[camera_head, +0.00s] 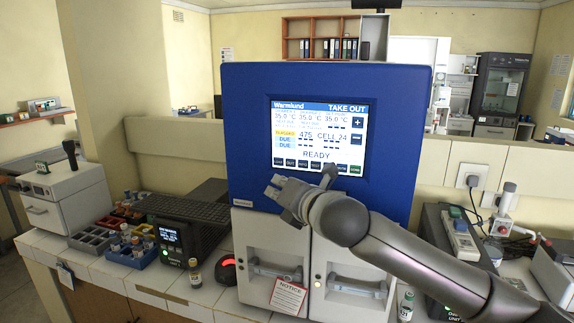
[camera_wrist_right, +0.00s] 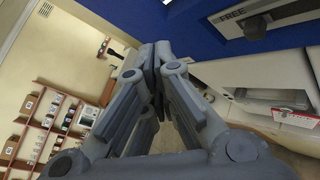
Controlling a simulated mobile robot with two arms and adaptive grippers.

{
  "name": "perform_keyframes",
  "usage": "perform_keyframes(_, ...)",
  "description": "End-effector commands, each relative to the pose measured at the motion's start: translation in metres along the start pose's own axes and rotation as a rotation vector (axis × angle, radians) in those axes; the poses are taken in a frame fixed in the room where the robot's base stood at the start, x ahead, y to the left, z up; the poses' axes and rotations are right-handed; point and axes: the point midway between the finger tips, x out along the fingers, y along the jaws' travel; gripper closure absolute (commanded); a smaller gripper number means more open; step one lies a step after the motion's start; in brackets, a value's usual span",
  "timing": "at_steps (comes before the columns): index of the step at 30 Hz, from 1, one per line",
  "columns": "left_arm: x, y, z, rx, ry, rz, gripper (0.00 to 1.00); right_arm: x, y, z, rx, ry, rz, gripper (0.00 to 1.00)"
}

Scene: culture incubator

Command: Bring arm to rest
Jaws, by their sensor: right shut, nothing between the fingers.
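My right arm comes in from the lower right in the head view. Its gripper (camera_head: 284,196) is in front of the blue incubator (camera_head: 254,140), near the lower left of its lit screen (camera_head: 319,135). The screen reads TAKE OUT and READY. In the right wrist view the right gripper (camera_wrist_right: 155,62) has its fingers together with nothing between them. I cannot tell from the head view how far the fingers are from the incubator front. My left gripper is not in view.
Two white doors with handles (camera_head: 275,270) are below the screen, one with a notice (camera_head: 288,296). A small vial (camera_head: 194,272) and a red-topped device (camera_head: 226,270) stand at the left. A tube rack (camera_head: 131,250) and a black unit (camera_head: 180,243) are further left.

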Motion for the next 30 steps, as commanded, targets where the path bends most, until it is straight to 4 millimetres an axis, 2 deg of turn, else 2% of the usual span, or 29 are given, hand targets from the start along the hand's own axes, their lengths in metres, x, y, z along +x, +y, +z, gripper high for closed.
perform_keyframes(1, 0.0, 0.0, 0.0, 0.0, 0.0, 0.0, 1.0, -0.001, -0.006, -0.016, 0.049, 0.021, -0.007, 1.0)
perform_keyframes(5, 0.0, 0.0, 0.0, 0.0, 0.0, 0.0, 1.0, -0.008, -0.025, -0.06, 0.241, 0.071, -0.041, 1.0)
perform_keyframes(9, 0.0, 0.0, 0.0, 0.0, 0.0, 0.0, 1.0, -0.023, -0.048, -0.107, 0.493, 0.112, -0.101, 1.0)
perform_keyframes(14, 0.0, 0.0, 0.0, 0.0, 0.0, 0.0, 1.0, -0.046, -0.079, -0.154, 0.782, 0.135, -0.194, 1.0)
perform_keyframes(23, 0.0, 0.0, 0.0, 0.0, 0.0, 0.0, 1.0, -0.107, -0.145, -0.229, 1.315, 0.084, -0.429, 1.0)
perform_keyframes(30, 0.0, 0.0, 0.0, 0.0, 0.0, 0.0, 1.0, -0.177, -0.203, -0.283, 1.713, -0.064, -0.67, 1.0)
